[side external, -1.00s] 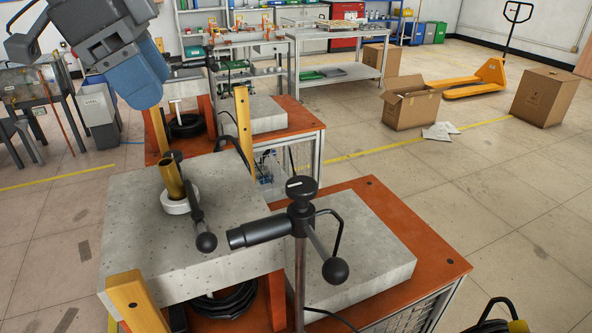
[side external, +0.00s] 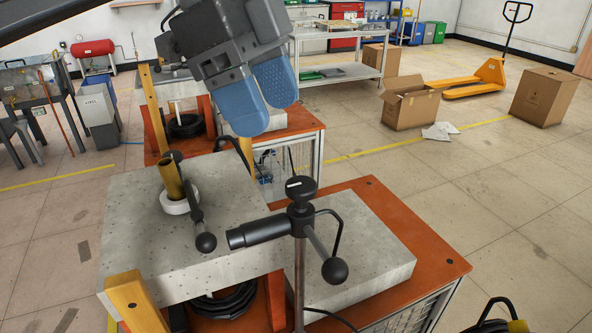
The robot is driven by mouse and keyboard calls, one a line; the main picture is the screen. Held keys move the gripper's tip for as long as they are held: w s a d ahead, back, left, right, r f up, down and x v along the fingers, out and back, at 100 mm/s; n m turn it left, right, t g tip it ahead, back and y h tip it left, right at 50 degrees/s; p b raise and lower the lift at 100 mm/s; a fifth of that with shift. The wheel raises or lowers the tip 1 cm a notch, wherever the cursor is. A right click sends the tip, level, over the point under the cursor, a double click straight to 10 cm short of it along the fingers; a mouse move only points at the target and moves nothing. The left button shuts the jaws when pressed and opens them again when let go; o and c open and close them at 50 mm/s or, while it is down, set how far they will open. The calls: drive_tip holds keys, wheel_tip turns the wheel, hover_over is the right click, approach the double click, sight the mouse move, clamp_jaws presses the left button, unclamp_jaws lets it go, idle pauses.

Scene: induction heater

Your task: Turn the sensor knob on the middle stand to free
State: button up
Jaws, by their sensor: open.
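In the side external view, a black knob (side external: 301,187) with a short white mark sits on top of a metal stand (side external: 300,285) at the near station. The white mark lies roughly sideways in the picture. Below the knob, a black cylindrical sensor (side external: 262,232) points left, and a lever with a black ball end (side external: 335,270) points down and right. My gripper (side external: 262,108) has blue finger pads and is open and empty. It appears above and left of the knob, in the air and apart from it. I cannot tell from this view which stand is the middle one.
A brass cylinder (side external: 171,180) stands in a white ring (side external: 176,205) on the grey block (side external: 135,225), beside another lever with a black ball end (side external: 205,242). An orange table (side external: 435,255) carries a second grey block (side external: 375,260). Yellow posts rise nearby.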

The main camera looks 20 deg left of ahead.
sight(300, 183)
drive_tip(key=x, duration=0.8)
drive_tip(key=shift+d+f, duration=0.15)
drive_tip(key=shift+f, duration=0.25)
drive_tip(key=shift+c, duration=0.3)
drive_tip(key=c, duration=0.9)
drive_tip(key=shift+o, duration=0.2)
